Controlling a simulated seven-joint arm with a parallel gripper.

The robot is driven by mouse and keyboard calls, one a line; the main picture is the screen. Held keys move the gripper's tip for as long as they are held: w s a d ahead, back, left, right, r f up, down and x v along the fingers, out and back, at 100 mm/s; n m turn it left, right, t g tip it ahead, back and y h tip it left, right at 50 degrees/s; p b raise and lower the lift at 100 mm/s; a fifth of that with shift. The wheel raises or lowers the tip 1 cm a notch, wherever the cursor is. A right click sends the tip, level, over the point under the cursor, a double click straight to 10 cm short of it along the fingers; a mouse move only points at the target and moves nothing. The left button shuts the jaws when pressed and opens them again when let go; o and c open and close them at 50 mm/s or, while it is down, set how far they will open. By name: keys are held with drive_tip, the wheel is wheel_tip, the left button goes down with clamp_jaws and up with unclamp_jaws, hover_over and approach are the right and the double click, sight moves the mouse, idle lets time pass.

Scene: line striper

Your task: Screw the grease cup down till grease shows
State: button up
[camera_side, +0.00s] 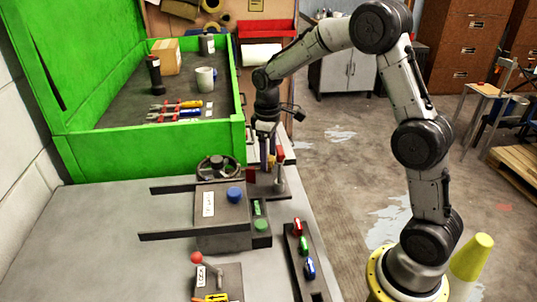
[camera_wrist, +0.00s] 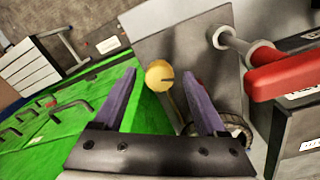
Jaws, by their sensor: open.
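The grease cup appears to be the round brass-yellow cap with a dark slot (camera_wrist: 159,75) in the wrist view, on a grey metal block (camera_wrist: 190,45). My gripper (camera_wrist: 160,82) is open, with its two purple fingers on either side of the cap in the picture. I cannot tell whether either finger touches it. In the side view my gripper (camera_side: 267,158) points down beside a post with a red top at the back of the grey bench. The cup is not clear there, and no grease can be made out.
A red-handled lever (camera_wrist: 275,75) is close on the right in the wrist view. In the side view a handwheel (camera_side: 217,167) and a box with a blue knob (camera_side: 235,194) stand in front of my gripper. A green-walled tray (camera_side: 85,148) is to the left.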

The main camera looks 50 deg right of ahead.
drive_tip(key=shift+c, duration=0.2)
clamp_jaws()
drive_tip(key=shift+m, duration=0.3)
drive_tip(key=shift+r+m, duration=0.1)
drive_tip(key=shift+m, duration=2.7)
drive_tip(key=shift+o, duration=0.2)
unclamp_jaws()
